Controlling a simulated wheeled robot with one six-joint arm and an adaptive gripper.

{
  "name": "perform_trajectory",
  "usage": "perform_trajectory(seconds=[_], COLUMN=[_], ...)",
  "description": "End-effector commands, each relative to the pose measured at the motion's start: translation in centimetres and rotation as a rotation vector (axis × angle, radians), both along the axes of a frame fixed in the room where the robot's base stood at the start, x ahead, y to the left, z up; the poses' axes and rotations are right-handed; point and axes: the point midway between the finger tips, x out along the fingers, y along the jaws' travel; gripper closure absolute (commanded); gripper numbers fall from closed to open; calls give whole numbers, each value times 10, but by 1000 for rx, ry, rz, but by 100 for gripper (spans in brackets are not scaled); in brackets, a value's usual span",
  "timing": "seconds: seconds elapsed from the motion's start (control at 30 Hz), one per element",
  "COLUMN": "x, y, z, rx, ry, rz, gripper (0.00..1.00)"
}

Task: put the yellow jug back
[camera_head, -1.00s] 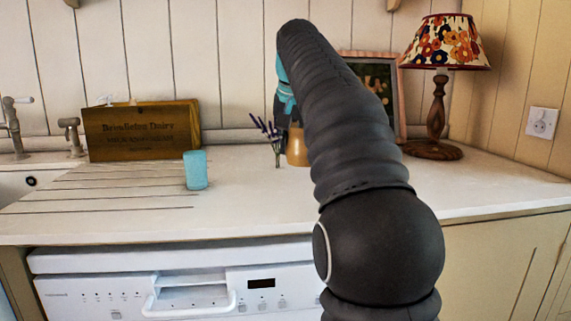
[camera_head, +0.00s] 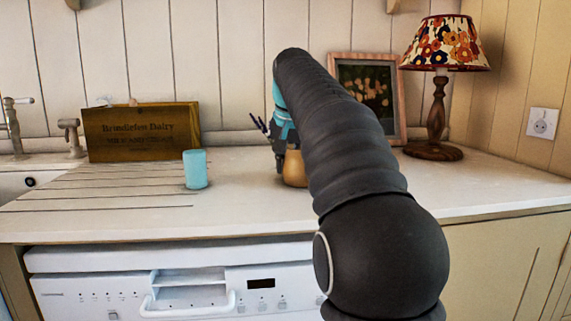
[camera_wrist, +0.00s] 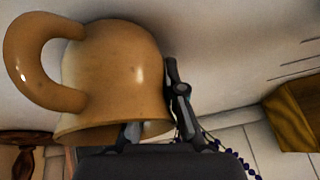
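The yellow jug (camera_head: 294,168) is mostly behind my arm in the head view, upright at the counter. In the wrist view the yellow jug (camera_wrist: 112,75) fills the left half, with its handle to the left and its mouth toward my gripper. My gripper (camera_wrist: 155,112) has one finger inside the mouth and the other against the outside, shut on the jug's wall. In the head view my gripper (camera_head: 284,130) is partly hidden by my arm. I cannot tell whether the jug's base touches the counter.
A turquoise cup (camera_head: 195,169) and wooden box (camera_head: 142,131) stand left. Purple flowers (camera_head: 260,125) are close beside my gripper. A lamp (camera_head: 437,110) and framed picture (camera_head: 367,85) stand at the back right. The counter's front middle (camera_head: 245,210) is clear.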

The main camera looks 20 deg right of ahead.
Motion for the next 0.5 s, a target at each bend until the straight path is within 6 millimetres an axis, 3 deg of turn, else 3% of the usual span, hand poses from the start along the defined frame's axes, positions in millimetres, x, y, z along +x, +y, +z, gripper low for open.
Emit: perform_trajectory(seconds=[0.03,0.1,0.5], x=[0,0,-1], y=[0,0,0], z=[0,0,6], rx=[0,0,-1], ry=[0,0,-1], rz=[0,0,0], gripper=[82,66,66])
